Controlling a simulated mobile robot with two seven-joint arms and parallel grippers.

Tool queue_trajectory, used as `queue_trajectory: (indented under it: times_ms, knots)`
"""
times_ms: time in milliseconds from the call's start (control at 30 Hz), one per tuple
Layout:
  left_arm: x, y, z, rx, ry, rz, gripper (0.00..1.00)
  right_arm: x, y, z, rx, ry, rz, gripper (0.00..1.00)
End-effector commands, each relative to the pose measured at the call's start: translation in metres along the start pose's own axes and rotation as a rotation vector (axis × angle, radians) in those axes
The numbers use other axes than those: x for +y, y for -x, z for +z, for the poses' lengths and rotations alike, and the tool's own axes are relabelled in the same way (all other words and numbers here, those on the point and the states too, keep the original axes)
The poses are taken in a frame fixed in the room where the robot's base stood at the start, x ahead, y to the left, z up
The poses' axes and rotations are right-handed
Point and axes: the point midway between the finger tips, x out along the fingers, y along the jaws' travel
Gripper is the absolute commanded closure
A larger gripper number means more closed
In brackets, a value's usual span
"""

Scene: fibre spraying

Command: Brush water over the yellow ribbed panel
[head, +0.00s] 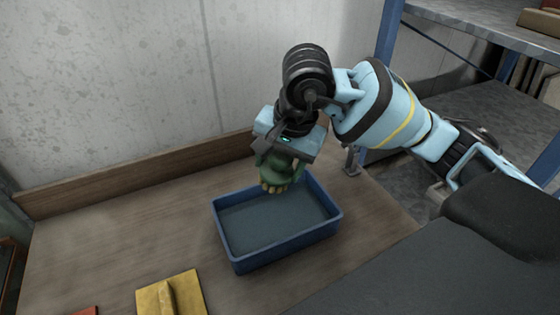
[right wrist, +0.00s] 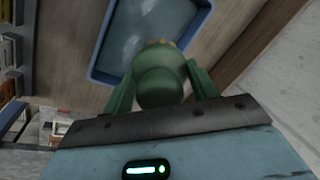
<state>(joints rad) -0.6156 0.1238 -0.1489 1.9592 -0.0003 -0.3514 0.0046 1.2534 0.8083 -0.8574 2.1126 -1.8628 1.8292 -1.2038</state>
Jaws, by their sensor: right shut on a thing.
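My right gripper (head: 279,163) is shut on a green brush (right wrist: 162,86) with yellow bristles (head: 272,187). It holds the brush bristles-down at the back edge of a blue tray (head: 288,250) with water (head: 265,222) in it. I cannot tell whether the bristles touch the water. In the right wrist view the green fingers sit on both sides of the brush, with the tray beyond. The yellow ribbed panel (head: 151,300) lies on the table left of and nearer than the tray, cut by the frame's bottom edge. My left gripper is out of view.
The wooden table (head: 120,230) is clear to the left of the tray. A wooden board (head: 120,178) runs along its back before a grey wall. A red thing (head: 86,311) shows at the bottom left edge. A blue-framed shelf (head: 385,40) stands at the right.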

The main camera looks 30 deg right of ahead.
Motion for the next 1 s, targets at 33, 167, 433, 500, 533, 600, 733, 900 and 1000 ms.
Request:
queue_trajectory:
  times_ms: [33, 167, 433, 500, 533, 600, 733, 900, 1000]
  knots:
    - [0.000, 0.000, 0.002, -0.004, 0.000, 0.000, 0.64, 0.001, -0.002, 0.000, -0.001, 0.000, 0.001, 0.60]
    - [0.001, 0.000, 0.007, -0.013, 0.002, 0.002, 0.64, 0.003, -0.010, 0.001, -0.003, -0.001, 0.003, 0.60]
    - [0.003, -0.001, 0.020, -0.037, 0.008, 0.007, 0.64, 0.009, -0.033, 0.002, -0.004, -0.001, 0.004, 0.60]
    - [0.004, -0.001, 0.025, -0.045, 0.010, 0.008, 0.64, 0.010, -0.039, 0.003, -0.003, -0.001, 0.005, 0.60]
    - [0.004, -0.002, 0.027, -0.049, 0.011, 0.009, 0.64, 0.011, -0.042, 0.003, -0.003, -0.001, 0.005, 0.60]
    - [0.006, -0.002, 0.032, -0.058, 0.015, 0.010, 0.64, 0.012, -0.048, 0.003, -0.003, -0.002, 0.005, 0.60]
    - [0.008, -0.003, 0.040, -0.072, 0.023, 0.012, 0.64, 0.015, -0.058, 0.004, -0.003, -0.001, 0.005, 0.60]
    - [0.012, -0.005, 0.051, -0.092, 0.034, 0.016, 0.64, 0.018, -0.073, 0.005, -0.003, -0.002, 0.005, 0.60]
    - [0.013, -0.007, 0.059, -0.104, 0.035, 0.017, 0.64, 0.020, -0.081, 0.005, -0.003, -0.002, 0.005, 0.60]
